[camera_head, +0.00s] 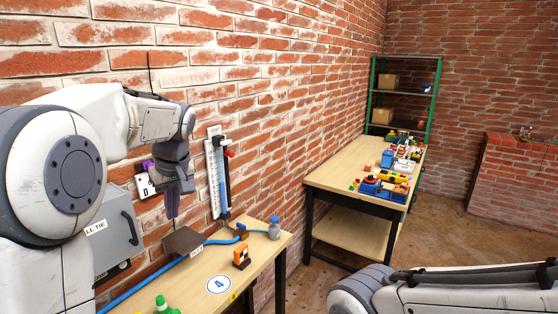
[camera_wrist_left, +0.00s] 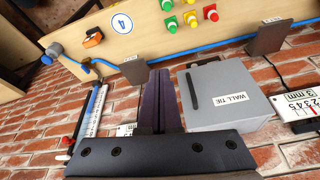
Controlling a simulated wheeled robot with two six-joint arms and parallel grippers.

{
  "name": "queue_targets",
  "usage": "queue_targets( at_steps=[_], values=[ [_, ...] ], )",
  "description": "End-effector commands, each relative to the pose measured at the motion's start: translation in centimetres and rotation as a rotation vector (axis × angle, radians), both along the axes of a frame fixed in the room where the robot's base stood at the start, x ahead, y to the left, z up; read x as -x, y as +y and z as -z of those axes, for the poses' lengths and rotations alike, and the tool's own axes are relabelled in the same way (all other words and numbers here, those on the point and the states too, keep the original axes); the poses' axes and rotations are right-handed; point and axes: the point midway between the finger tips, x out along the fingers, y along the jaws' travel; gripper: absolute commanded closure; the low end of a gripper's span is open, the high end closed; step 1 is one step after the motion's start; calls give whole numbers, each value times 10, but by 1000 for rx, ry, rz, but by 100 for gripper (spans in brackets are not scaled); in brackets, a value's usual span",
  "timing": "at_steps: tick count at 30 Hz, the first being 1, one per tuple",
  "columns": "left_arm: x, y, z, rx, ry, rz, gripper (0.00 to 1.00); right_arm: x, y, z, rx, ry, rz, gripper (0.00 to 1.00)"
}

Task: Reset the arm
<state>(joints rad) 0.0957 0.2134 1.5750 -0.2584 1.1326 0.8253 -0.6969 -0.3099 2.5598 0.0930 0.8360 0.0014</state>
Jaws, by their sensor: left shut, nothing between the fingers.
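My left arm reaches in from the left in the head view, with its gripper (camera_head: 172,200) pointing down in front of the brick wall. The fingers are together and empty, above and apart from the wooden bench (camera_head: 258,257). In the left wrist view, the closed fingers (camera_wrist_left: 158,100) point toward the bench, beside the grey WALL TIE box (camera_wrist_left: 225,98) on the wall. In the head view, that box (camera_head: 112,230) is partly hidden by my arm. Part of a white arm of mine lies at the lower right in the head view, but no right gripper shows.
A white scale (camera_head: 213,175) with a dark upright bar is on the wall. A second table (camera_head: 335,180) carries colourful items. Green-framed shelves (camera_head: 405,92) stand behind; open floor lies right.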

Motion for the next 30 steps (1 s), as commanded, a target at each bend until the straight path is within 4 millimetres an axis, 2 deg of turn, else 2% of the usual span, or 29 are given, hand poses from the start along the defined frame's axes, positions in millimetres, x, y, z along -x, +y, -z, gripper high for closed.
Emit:
queue_targets(
  at_steps=[1, 5, 6, 8, 9, 12, 15, 19, 22, 30],
  values=[
    [11, -33, 7, 13, 23, 108, 100, 0, 0, 1, 0, 0, 0, 100],
    [59, -116, 33, 51, 91, 439, 100, 0, 0, 3, 0, 0, 0, 100],
    [78, -138, 42, 62, 111, 542, 100, 0, 0, 3, 0, 0, 0, 100],
    [110, -169, 56, 77, 142, 700, 100, 0, 0, 4, 0, 0, 0, 100],
    [133, -186, 65, 86, 162, 805, 100, 0, 0, 4, 0, 0, 0, 100],
    [192, -216, 89, 104, 208, 1048, 100, 0, 0, 5, 0, 0, 0, 100],
    [242, -230, 109, 118, 245, 1246, 100, 0, 0, 6, 0, 0, 0, 100],
    [284, -233, 127, 126, 276, 1411, 100, 0, 0, 6, 0, 0, 0, 100],
    [298, -232, 133, 129, 286, 1467, 100, 0, 0, 6, 0, 0, 0, 100],
    [300, -232, 134, 130, 287, 1472, 100, 0, 0, 6, 0, 0, 0, 100]
  ],
)
